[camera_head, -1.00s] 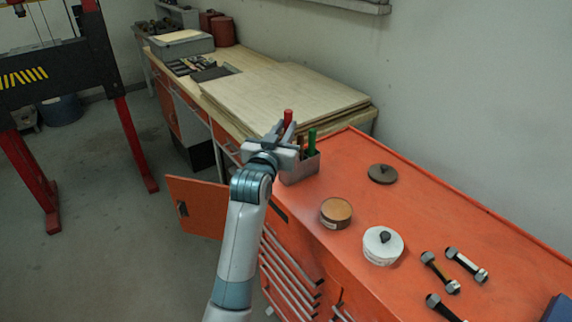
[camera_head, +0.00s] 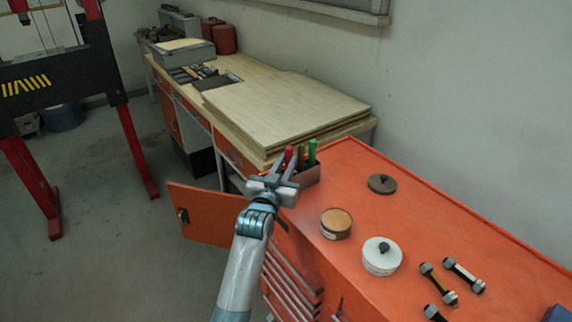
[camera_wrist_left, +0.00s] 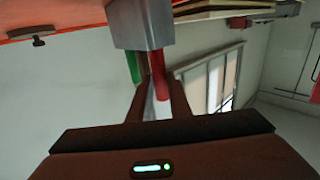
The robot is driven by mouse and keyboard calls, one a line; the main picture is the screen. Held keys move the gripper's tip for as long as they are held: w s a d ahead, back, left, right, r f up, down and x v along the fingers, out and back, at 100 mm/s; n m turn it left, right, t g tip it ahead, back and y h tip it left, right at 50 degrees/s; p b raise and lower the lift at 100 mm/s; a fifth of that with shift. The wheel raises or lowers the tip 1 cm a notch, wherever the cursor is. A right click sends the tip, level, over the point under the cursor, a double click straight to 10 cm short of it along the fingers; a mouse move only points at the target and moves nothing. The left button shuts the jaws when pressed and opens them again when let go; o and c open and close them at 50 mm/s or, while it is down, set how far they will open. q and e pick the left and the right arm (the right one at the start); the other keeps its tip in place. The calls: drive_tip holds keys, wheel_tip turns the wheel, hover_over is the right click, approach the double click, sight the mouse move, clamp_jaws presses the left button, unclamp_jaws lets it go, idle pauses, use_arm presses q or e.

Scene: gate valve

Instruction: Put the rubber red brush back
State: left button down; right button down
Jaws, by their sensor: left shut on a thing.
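The red brush (camera_head: 289,154) is held upright at the grey holder box (camera_head: 311,174) on the corner of the orange cabinet. My left gripper (camera_head: 285,162) is shut on the red brush from the near side. In the left wrist view the red brush (camera_wrist_left: 161,78) lies between my fingers (camera_wrist_left: 157,100), and its far end goes into or behind the grey holder box (camera_wrist_left: 141,24); that end is hidden. A green brush (camera_head: 312,152) and a brown one (camera_head: 301,156) stand in the same box. My right gripper is not in view.
On the orange cabinet top (camera_head: 400,211) are a brown tin (camera_head: 336,224), a white tin (camera_head: 382,258), a dark lid (camera_head: 382,184) and several bolts (camera_head: 463,275). Wooden boards (camera_head: 285,110) lie on the bench behind the box. An orange door (camera_head: 205,211) hangs open at left.

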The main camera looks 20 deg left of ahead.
use_arm(q)
drive_tip(key=shift+f, duration=0.35)
drive_tip(key=shift+f, duration=0.2)
drive_tip(key=c, duration=1.6)
unclamp_jaws()
drive_tip(key=shift+c, duration=0.2)
